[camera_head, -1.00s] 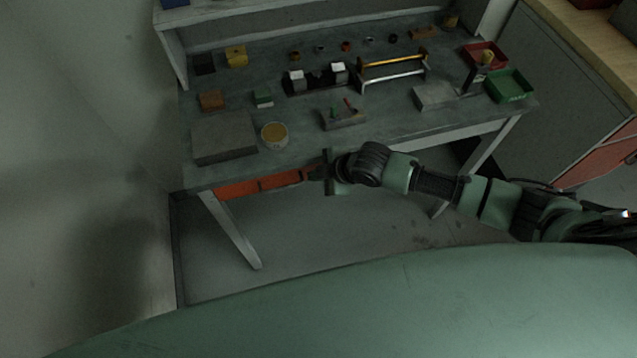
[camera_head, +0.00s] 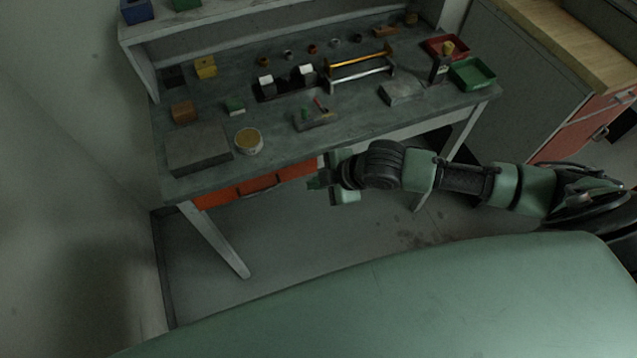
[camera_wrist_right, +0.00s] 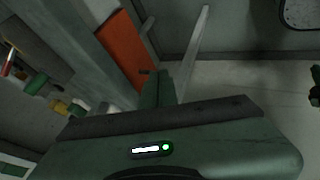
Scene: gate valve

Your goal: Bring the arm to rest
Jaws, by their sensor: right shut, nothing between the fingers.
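My right arm reaches in from the right in the head view. Its gripper (camera_head: 316,183) is shut and empty, in front of the workbench's front edge, close to the right end of the orange drawers (camera_head: 256,185). I cannot tell from the head view how far it stands off from them. In the right wrist view the gripper's green body fills the lower part, with an orange drawer front (camera_wrist_right: 124,52) beyond it at the upper left. My left gripper is not in view.
The workbench (camera_head: 345,143) holds a grey block (camera_head: 198,150), a round tin (camera_head: 249,141), a red tray (camera_head: 436,44), a green tray (camera_head: 472,73) and several small parts. A cabinet with a wooden top (camera_head: 560,40) stands at the right. Bare floor (camera_head: 300,240) lies below the bench.

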